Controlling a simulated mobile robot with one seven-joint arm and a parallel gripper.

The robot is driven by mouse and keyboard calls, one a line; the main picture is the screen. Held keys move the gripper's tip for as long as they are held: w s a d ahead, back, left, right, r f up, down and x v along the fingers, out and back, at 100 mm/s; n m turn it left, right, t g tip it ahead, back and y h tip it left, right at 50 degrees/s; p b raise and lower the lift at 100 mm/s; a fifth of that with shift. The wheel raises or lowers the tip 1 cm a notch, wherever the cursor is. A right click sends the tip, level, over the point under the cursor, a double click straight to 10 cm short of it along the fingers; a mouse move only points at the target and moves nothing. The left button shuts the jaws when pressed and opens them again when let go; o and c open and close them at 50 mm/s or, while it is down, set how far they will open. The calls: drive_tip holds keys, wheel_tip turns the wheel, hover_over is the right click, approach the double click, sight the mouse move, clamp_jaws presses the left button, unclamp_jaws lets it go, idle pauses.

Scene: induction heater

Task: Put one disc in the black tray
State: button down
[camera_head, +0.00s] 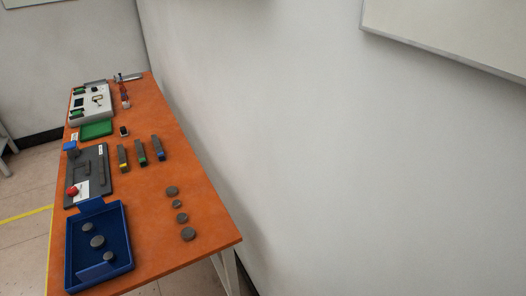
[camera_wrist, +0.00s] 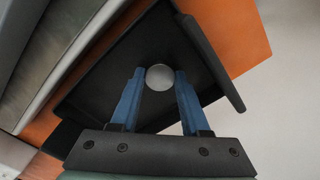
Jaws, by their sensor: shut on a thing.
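In the wrist view my gripper (camera_wrist: 159,76) has two blue fingers shut on a round grey disc (camera_wrist: 160,78). The disc is between the fingertips, with the black tray (camera_wrist: 95,95) behind it. The tray has a raised wall on the right. I cannot tell how far the disc is from the tray's floor. My gripper is not in the head view, and I cannot make out the black tray there. Other grey discs (camera_head: 188,234) lie in a row on the orange table, and more discs (camera_head: 97,242) lie in the blue tray (camera_head: 128,262).
The orange table (camera_head: 155,255) also bears a dark board with a red knob (camera_head: 73,191), several grey bars with coloured ends (camera_head: 141,152), a green tray (camera_head: 97,129) and a white device (camera_head: 92,104). A white wall (camera_head: 300,150) runs along the table's right side.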

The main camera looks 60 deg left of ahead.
drive_tip(key=shift+c, duration=1.9)
unclamp_jaws()
wheel_tip(320, 180, up, 12)
drive_tip(key=p, duration=0.1)
drive_tip(key=shift+r, duration=0.15)
